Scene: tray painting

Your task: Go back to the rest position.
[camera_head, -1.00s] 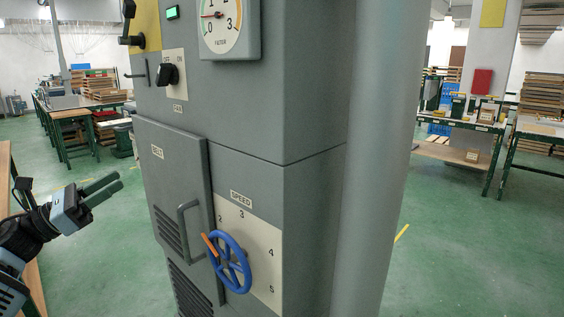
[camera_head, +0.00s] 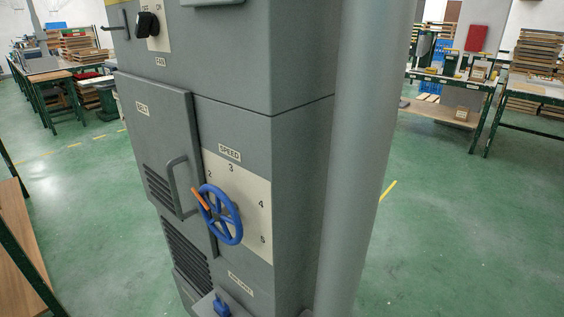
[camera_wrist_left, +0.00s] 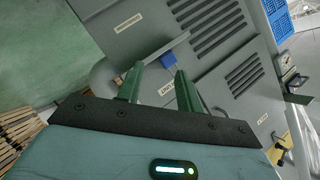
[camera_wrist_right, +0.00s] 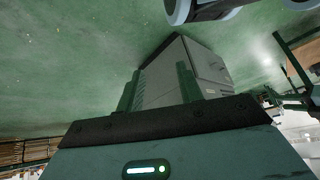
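A grey machine cabinet (camera_head: 235,130) stands in the middle of the head view. Its blue handwheel (camera_head: 222,218) has an orange handle (camera_head: 200,200) at its upper left, close to the mark 2 on the speed scale. Neither gripper shows in the head view. My left gripper (camera_wrist_left: 157,75) is open and empty in the left wrist view, with grey vented panels and a small blue part (camera_wrist_left: 168,61) beyond its fingers. My right gripper (camera_wrist_right: 158,82) is open and empty in the right wrist view, with a grey box-shaped body (camera_wrist_right: 170,75) beyond its fingers.
A black switch (camera_head: 147,25), a door handle (camera_head: 178,188) and a blue knob (camera_head: 222,306) stick out of the cabinet. A grey column (camera_head: 365,120) stands at its right. A wooden-topped table (camera_head: 22,240) is at the left edge. Green floor (camera_head: 450,220) is clear at right.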

